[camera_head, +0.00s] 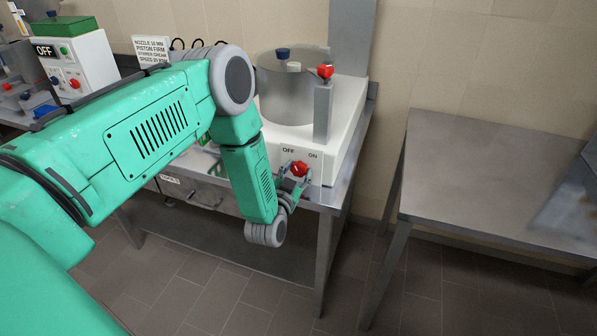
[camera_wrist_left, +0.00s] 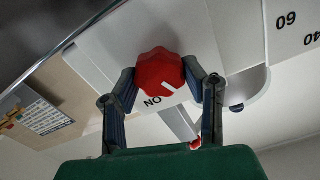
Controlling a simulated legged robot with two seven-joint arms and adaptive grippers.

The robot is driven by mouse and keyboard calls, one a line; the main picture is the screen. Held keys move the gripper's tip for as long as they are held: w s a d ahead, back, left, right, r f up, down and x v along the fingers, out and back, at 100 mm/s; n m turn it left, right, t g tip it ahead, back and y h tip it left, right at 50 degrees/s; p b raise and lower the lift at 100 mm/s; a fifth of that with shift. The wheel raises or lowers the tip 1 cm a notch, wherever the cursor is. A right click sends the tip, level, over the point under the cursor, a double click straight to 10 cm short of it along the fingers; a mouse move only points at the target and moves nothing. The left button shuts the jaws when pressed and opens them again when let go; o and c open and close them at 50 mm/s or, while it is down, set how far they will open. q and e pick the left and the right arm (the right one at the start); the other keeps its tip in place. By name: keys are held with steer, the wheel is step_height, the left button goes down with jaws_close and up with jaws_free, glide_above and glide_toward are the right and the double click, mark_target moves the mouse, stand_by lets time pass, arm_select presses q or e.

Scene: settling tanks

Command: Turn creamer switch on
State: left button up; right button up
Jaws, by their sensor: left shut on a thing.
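The creamer machine (camera_head: 343,130) is a white box with a grey metal hopper (camera_head: 283,95) on top, standing on a steel table. Its red switch knob (camera_head: 299,169) is on the front panel, below the OFF and ON labels. In the left wrist view the red knob (camera_wrist_left: 160,74) shows a white mark pointing away from the ON label (camera_wrist_left: 153,102), to the OFF side. The OFF label is hidden there. My left gripper (camera_head: 296,176) is shut on the knob, one finger on either side, as the left wrist view (camera_wrist_left: 162,80) also shows. My right gripper is out of view.
A red-topped lever post (camera_head: 323,105) rises from the machine beside the hopper. Another white machine (camera_head: 75,65) with an OFF display stands at the left. A sign (camera_head: 151,48) stands behind my arm. A bare steel table (camera_head: 480,165) is at the right, beyond a gap.

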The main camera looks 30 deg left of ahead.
arm_select(q)
steer(key=m, duration=0.4)
steer(key=m+b, duration=0.1)
steer(key=shift+s+d+f+m, duration=0.1)
steer(key=shift+d+f+m, duration=0.05)
steer(key=shift+f+m, duration=0.25)
steer(key=m+b, duration=0.2)
steer(key=m, duration=0.3)
steer(key=shift+m, duration=0.3)
steer(key=o, duration=1.1)
steer(key=shift+c, duration=0.2)
steer(key=shift+o, duration=0.3)
steer(key=shift+r, duration=0.1)
